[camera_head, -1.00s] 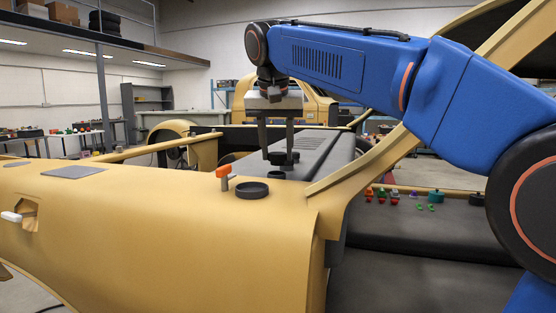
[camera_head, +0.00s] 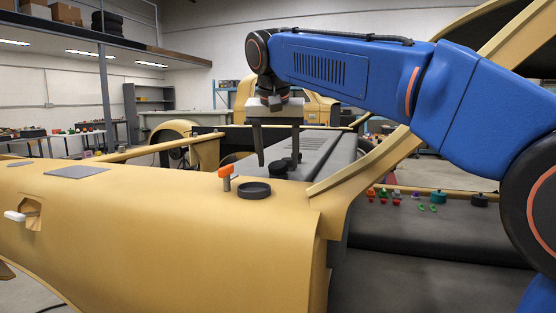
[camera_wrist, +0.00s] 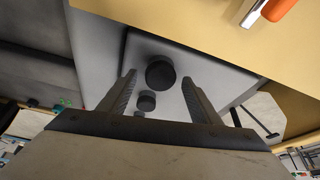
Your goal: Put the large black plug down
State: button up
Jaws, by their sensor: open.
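In the wrist view, the large black plug (camera_wrist: 160,74) is a round dark disc between the tips of my gripper (camera_wrist: 160,77), with a gap on each side. A smaller black plug (camera_wrist: 146,100) shows beyond it, over the same grey panel. In the head view, my gripper (camera_head: 277,164) points down with its fingers apart, over the grey panel beyond the tan fender. Dark plugs (camera_head: 277,170) cluster at its tips there and partly overlap, so I cannot tell exactly which is which. The large plug appears to rest on the panel.
A sloping tan pillar (camera_head: 375,165) rises right of the gripper. Small coloured parts (camera_head: 385,195) lie on a dark surface at right.

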jog(key=v, duration=1.1)
jog(key=shift+s, duration=0.1)
